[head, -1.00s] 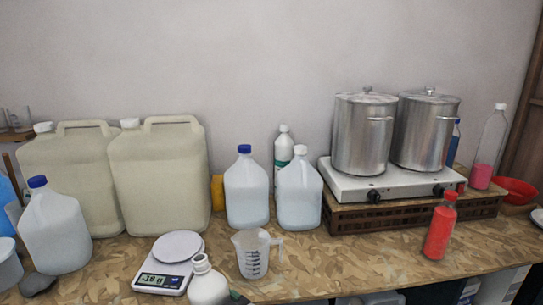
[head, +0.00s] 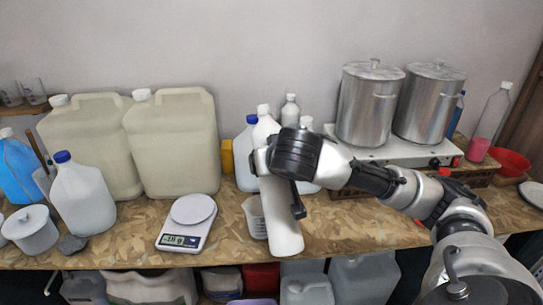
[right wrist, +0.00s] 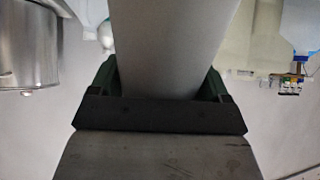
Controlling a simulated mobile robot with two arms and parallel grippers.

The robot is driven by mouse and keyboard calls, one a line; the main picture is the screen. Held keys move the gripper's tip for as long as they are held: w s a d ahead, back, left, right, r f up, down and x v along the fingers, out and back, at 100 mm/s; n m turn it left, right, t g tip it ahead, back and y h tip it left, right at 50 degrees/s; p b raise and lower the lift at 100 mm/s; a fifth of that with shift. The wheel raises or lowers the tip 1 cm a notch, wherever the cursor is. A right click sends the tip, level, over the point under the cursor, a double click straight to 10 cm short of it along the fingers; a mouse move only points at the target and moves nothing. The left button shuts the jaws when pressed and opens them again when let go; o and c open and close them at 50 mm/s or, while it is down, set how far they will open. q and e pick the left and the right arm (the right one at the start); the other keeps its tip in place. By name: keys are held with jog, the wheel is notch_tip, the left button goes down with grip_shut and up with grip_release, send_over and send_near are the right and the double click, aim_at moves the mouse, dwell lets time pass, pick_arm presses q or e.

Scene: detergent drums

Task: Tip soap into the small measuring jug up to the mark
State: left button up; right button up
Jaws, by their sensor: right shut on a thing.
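The small clear measuring jug (head: 254,219) stands on the worktop. Its right side and handle are hidden behind a white bottle (head: 285,232). My right gripper (head: 278,184) is shut on this bottle, in front of the jug. The bottle stands nearly upright, its white top showing above my gripper and its lower end in front of the jug. I cannot tell whether it touches the worktop. In the right wrist view the pale bottle body (right wrist: 178,45) lies between the green fingers. The jug's mark and contents cannot be made out. My left gripper is not in view.
A scale (head: 186,226) stands left of the jug. Large jerrycans (head: 172,145) and a blue-capped bottle (head: 245,165) stand behind. Metal pots (head: 369,105) sit on a hotplate at the right.

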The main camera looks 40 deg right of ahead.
jog(key=shift+f+g, duration=0.5)
jog(key=shift+f, duration=0.4)
jog(key=shift+s+f+g+y, duration=0.1)
jog(key=shift+f+g+y, duration=0.35)
jog(key=shift+f, duration=0.65)
jog(key=shift+s+f+g+y, duration=0.15)
jog(key=shift+f+g, duration=0.5)
jog(key=shift+f, duration=0.45)
notch_tip(320, 180, down, 6)
jog(key=g+y+b, duration=0.1)
jog(key=g, duration=0.2)
jog(key=shift+f+g, duration=0.25)
jog(key=shift+g, duration=0.05)
jog(key=shift+s+p, duration=0.1)
jog(key=shift+p, duration=0.25)
jog(key=shift+s+a+f+g+y+p, duration=0.15)
jog(key=shift+f+g+y+p, duration=0.4)
jog(key=shift+f+p, duration=0.75)
jog(key=shift+f+g, duration=0.45)
jog(key=shift+f, duration=0.35)
